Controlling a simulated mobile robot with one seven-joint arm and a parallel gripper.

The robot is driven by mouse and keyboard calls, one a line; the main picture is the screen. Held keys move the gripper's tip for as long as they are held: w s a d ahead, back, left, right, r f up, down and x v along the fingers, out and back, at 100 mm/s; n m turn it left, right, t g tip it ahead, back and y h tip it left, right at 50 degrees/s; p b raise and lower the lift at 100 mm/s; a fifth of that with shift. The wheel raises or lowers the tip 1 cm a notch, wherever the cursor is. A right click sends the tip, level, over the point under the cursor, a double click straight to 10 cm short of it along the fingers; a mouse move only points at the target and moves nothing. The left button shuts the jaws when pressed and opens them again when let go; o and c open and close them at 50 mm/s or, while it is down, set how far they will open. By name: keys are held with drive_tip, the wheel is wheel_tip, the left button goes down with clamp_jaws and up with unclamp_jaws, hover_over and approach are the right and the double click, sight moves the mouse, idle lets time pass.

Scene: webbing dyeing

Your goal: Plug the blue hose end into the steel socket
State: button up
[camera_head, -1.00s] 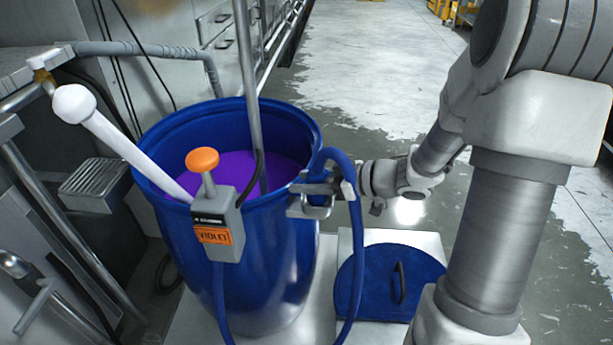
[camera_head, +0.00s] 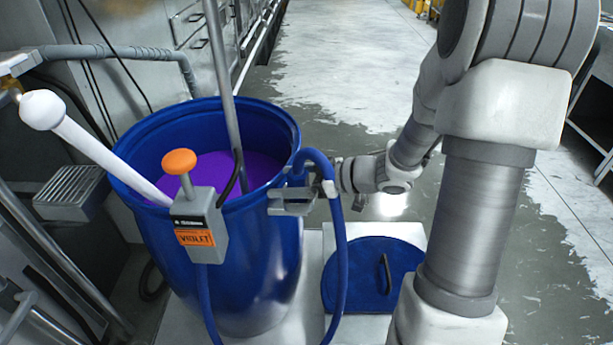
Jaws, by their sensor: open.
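The blue hose (camera_head: 340,255) rises from the floor and bends in a loop at the right rim of a blue drum (camera_head: 250,265). Its upper end turns down towards the grey metal parts at the rim, where the hose end is hidden or too small to make out. My gripper (camera_head: 300,196) reaches in from the right and is open at the hose loop, beside the drum's rim. I cannot tell whether its fingers touch the hose. I cannot pick out the steel socket for certain.
The drum holds violet liquid (camera_head: 262,168), a steel rod (camera_head: 222,80) and a white paddle (camera_head: 95,150). A grey box with an orange knob (camera_head: 200,215) hangs on its front. Pipes crowd the left; floor behind is clear.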

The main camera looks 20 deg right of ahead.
drive_tip(key=p+v, duration=0.5)
drive_tip(key=v, duration=1.2)
drive_tip(key=shift+p, duration=0.35)
